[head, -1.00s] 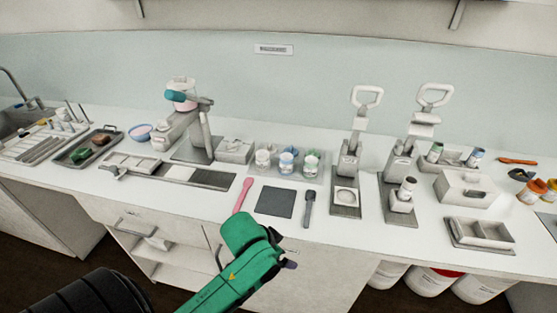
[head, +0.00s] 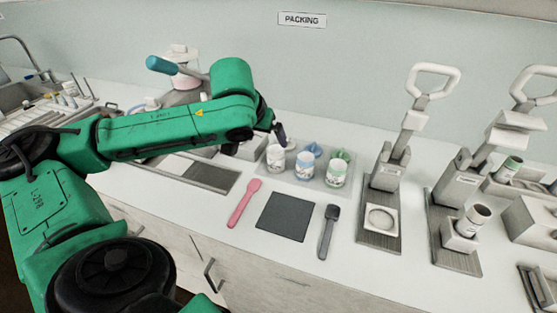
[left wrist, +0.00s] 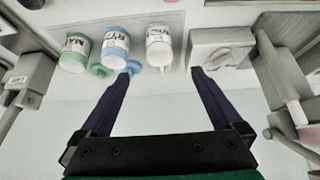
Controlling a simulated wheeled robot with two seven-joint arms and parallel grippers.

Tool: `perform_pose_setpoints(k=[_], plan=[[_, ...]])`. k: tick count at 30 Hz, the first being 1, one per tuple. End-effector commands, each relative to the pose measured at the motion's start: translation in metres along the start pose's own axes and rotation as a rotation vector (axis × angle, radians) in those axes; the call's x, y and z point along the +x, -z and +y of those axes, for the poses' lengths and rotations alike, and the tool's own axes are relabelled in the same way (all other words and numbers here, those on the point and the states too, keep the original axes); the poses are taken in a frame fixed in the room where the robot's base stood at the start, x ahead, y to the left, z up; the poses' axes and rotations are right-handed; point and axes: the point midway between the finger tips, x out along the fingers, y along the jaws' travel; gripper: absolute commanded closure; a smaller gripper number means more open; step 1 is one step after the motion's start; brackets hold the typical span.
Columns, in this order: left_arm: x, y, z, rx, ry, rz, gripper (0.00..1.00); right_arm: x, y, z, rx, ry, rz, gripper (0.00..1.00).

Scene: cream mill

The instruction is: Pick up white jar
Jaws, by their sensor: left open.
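The white jar (head: 275,157) stands upright on a grey tray (head: 318,186), at the left end of a row with a blue-marked jar (head: 305,165) and a green-marked jar (head: 337,172). My left gripper (head: 280,134) is just above and behind the white jar in the head view, mostly hidden by its own arm. In the left wrist view its two dark fingers (left wrist: 163,72) are spread wide and empty. The white jar (left wrist: 159,46) shows between and beyond the fingertips, with the blue-marked jar (left wrist: 116,44) close by the left fingertip. My right gripper is not in view.
A pink spatula (head: 244,203), a dark square mat (head: 286,216) and a dark spatula (head: 328,232) lie in front of the tray. Lever presses (head: 384,195) stand to the right. A grey box (left wrist: 221,48) is beside the white jar.

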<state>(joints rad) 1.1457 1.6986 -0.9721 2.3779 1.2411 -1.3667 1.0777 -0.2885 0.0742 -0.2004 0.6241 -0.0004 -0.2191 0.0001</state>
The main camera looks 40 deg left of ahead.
Motion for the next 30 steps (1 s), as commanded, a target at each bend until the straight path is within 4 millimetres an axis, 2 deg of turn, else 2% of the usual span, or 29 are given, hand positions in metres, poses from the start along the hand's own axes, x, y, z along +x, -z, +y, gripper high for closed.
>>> perform_pose_setpoints(k=[7,14,18,21,26,27,29,30], plan=[[0.062,0.0,0.001,0.007,0.0,-0.003,0.0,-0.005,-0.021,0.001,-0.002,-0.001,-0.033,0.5],[0.094,0.002,0.0,0.008,0.001,-0.001,0.0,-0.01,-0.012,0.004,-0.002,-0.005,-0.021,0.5],[0.122,0.003,0.0,0.007,0.0,0.0,0.0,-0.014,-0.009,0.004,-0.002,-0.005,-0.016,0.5],[0.132,0.002,0.0,0.008,0.0,0.001,0.0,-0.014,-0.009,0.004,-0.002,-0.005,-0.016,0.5],[0.133,0.002,0.0,0.008,0.0,0.001,0.0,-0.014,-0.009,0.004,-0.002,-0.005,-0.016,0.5],[0.133,0.002,0.0,0.008,0.0,0.001,0.08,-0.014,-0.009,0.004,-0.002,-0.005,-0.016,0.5],[0.133,0.002,0.0,0.008,0.0,0.001,0.31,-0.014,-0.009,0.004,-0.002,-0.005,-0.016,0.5],[0.132,0.002,0.0,0.008,0.0,0.001,0.46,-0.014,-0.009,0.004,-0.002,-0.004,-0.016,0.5]])
